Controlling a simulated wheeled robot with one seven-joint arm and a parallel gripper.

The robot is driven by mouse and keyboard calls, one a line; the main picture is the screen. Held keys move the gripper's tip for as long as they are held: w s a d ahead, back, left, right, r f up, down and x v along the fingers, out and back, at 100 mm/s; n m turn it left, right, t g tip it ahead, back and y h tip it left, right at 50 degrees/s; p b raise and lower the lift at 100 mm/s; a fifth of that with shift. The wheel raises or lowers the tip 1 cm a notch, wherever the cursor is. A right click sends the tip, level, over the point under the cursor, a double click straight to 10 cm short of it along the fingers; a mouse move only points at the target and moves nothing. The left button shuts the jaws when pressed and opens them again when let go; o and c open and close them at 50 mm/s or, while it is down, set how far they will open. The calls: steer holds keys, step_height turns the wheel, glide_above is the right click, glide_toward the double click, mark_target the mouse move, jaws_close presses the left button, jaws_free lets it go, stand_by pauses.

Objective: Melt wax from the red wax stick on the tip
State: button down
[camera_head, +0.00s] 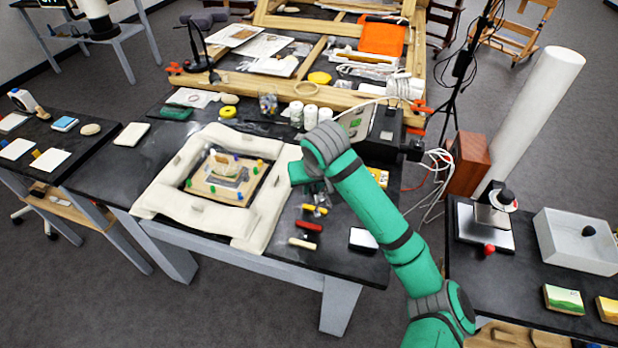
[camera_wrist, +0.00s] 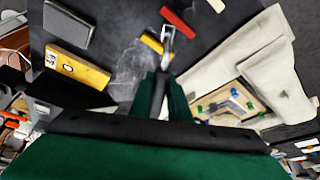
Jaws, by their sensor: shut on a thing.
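The red wax stick (camera_head: 307,227) lies on the dark tabletop between a yellow stick (camera_head: 315,209) and a cream stick (camera_head: 301,243). The red stick (camera_wrist: 178,22) also shows at the top of the wrist view. My gripper (camera_head: 313,188) is above the table, just behind the sticks. In the wrist view my gripper (camera_wrist: 163,84) is shut on a tool with a dark handle and a pale metal tip (camera_wrist: 167,36). The tool is mostly hidden in the head view.
A padded cream frame (camera_head: 165,190) around a board with colored pegs lies left of my gripper. A pale-topped dark block (camera_head: 363,239) and a yellow item (camera_head: 378,177) are to the right. A black box (camera_head: 385,135) with cables stands behind.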

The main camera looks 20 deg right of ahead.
steer(key=shift+a, duration=0.1)
steer(key=shift+s+f, duration=0.1)
steer(key=shift+f, duration=2.65)
steer(key=shift+s, duration=0.1)
steer(key=shift+f, duration=0.25)
stand_by(2.0)
stand_by(0.4)
